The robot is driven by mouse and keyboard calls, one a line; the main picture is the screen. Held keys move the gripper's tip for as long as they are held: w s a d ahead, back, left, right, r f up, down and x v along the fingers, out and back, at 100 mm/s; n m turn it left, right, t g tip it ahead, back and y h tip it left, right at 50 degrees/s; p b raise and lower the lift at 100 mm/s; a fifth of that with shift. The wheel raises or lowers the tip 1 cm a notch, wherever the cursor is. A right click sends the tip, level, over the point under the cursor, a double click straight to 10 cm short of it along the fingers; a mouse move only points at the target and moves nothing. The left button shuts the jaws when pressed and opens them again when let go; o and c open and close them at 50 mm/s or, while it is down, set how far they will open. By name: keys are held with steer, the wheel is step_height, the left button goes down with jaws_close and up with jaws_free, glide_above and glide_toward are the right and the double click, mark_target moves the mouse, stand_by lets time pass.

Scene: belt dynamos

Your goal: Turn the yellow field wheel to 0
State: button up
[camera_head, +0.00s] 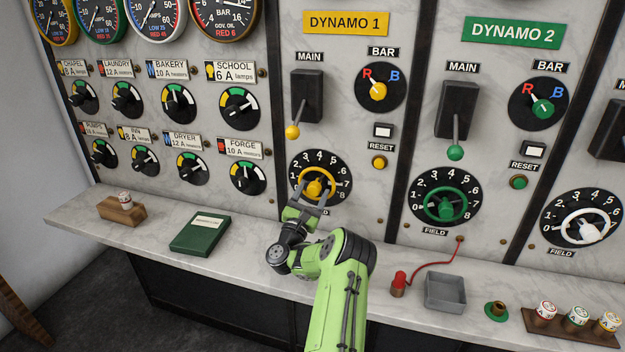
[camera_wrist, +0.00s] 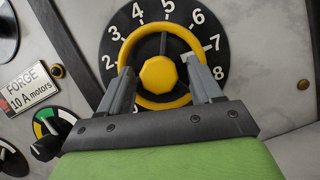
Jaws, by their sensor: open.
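The yellow field wheel (camera_head: 318,170) is on the black numbered dial under DYNAMO 1; its ring and hub (camera_wrist: 158,75) also show in the wrist view. My gripper (camera_head: 313,193) is in front of the wheel's lower part. In the wrist view, the open fingers of my gripper (camera_wrist: 160,65) stand on either side of the hub, across the ring's left and right sides. I cannot tell whether they touch the wheel. A pale mark (camera_wrist: 185,57) shows inside the ring beside the right finger, toward 7.
The yellow-knobbed main lever (camera_head: 293,132) hangs above left of the wheel. The green field wheel (camera_head: 444,190) is to the right. On the ledge are a green book (camera_head: 201,233), a red plug (camera_head: 398,285) and a grey tray (camera_head: 446,306).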

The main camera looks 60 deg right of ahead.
steer(key=shift+a+r, duration=0.15)
steer(key=c, duration=1.1)
steer(key=shift+o, duration=0.2)
steer(key=shift+n, duration=0.3)
